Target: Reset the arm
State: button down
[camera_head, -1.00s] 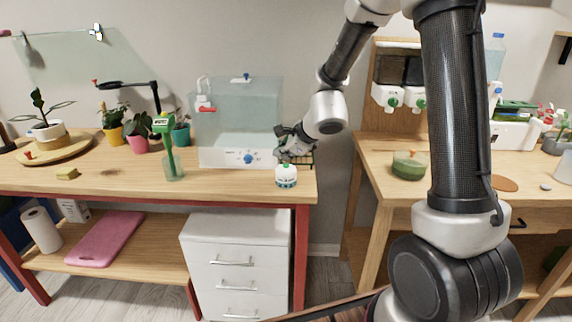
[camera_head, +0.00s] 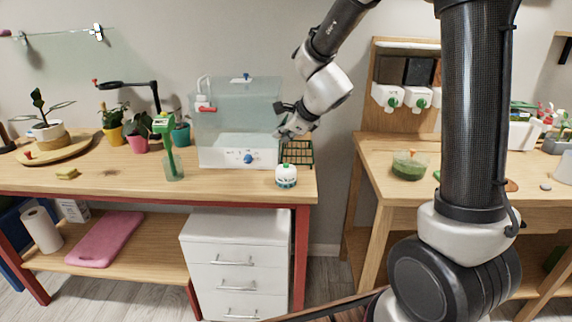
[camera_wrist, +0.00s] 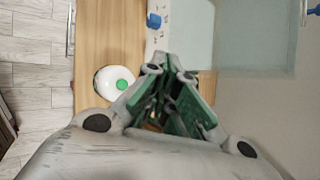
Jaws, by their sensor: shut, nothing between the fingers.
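My gripper (camera_head: 284,133) is over the right end of the left table (camera_head: 105,184), just in front of the right side of the clear tank. In the wrist view my gripper (camera_wrist: 168,62) shows its fingertips together, with nothing held between them. The wrist view shows the bottle (camera_wrist: 112,82) from above, left of the fingers.
The clear tank (camera_head: 238,100) with a white base is close behind the gripper. A dark green wire rack (camera_head: 297,153) lies right of it. A green-handled tool (camera_head: 167,145) and potted plants stand left. The right table (camera_head: 385,185) holds a glass bowl (camera_head: 408,165). A gap separates the tables.

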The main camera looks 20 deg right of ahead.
dwell(0.3)
jog(key=s+d+f+n+g, duration=0.15)
jog(key=s+n+g, duration=0.35)
jog(key=s+n, duration=0.9)
jog(key=s+d+r+n+h, duration=0.2)
jog(key=s+d+r+n, duration=0.2)
jog(key=s+d, duration=0.3)
jog(key=s+d+r+n+h, duration=0.1)
jog(key=s+d+r+n, duration=0.3)
jog(key=s+d, duration=0.3)
jog(key=shift+s+d+r+t+h, duration=0.3)
jog(key=shift+s+r, duration=0.55)
jog(key=shift+s, duration=1.95)
